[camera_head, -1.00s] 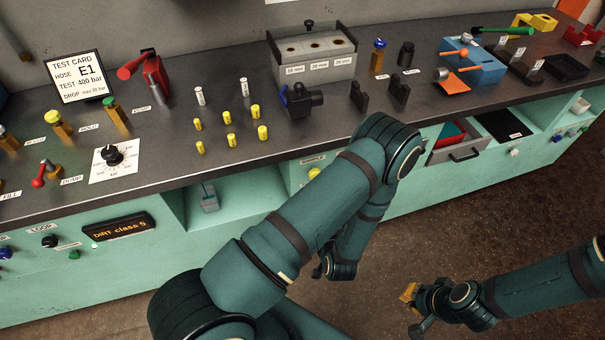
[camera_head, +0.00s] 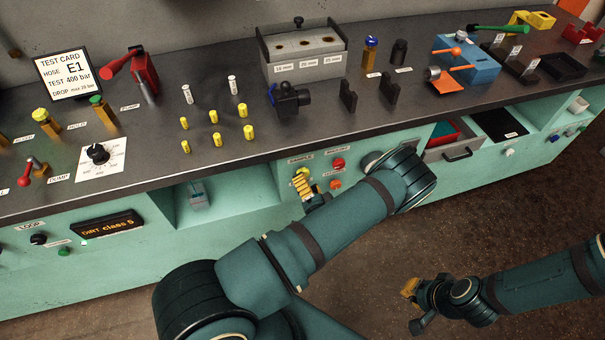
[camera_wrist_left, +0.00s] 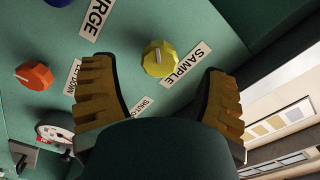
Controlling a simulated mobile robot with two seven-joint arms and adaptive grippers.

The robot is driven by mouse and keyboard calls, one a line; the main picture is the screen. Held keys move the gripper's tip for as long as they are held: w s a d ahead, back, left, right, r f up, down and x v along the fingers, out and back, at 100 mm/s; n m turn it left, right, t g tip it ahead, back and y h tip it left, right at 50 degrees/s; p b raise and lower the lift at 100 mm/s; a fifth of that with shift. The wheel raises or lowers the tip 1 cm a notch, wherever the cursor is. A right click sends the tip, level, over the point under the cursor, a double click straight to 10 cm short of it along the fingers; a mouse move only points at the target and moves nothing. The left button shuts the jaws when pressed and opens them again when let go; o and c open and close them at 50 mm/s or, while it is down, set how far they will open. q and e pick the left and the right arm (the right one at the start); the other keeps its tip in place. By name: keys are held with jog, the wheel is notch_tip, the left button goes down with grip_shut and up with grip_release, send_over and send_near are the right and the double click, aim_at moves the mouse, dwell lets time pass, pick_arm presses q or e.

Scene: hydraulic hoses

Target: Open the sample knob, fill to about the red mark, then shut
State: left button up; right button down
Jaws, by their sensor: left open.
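The yellow sample knob (camera_wrist_left: 158,58) sits on the green front panel beside its SAMPLE label (camera_wrist_left: 186,65). In the head view the yellow knob (camera_head: 302,171) shows just above my left gripper (camera_head: 308,190). In the left wrist view my left gripper (camera_wrist_left: 162,82) is open and empty, its ribbed yellow fingers spread with the knob between and beyond them. I cannot tell whether a finger touches it. My right gripper (camera_head: 412,305) hangs over the floor, away from the panel; its opening is unclear. No red mark can be made out.
A red knob (camera_head: 338,163) shows to the right of SAMPLE. A small grey object (camera_head: 198,197) stands in the open niche. The drawer (camera_head: 452,148) is partly open.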

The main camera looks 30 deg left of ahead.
pick_arm(q)
jog(key=shift+x, duration=2.15)
jog(key=c, duration=1.2)
